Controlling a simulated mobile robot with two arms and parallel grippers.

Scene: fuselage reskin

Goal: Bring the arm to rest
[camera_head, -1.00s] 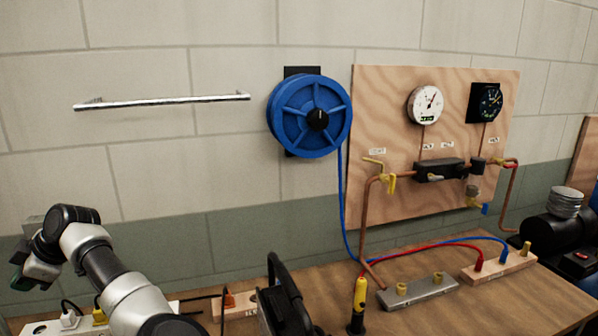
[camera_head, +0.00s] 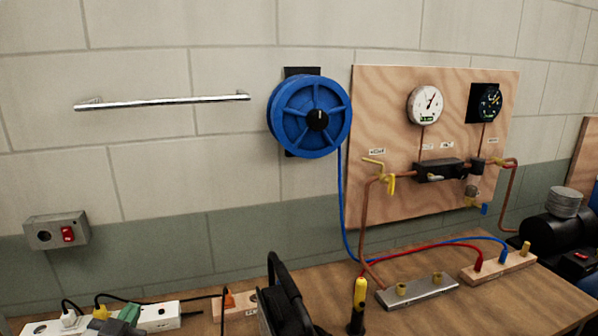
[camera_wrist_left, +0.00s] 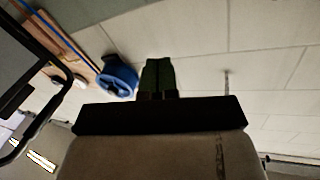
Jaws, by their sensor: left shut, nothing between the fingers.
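My right gripper is not in view.
On the wall are a metal rail (camera_head: 165,102), the blue reel (camera_head: 308,116) and a grey box with a red switch (camera_head: 57,231). A gauge board (camera_head: 375,100) stands right. The bench holds a power strip (camera_head: 158,316), a black-handled object (camera_head: 283,300) and a yellow-black tool (camera_head: 358,305).

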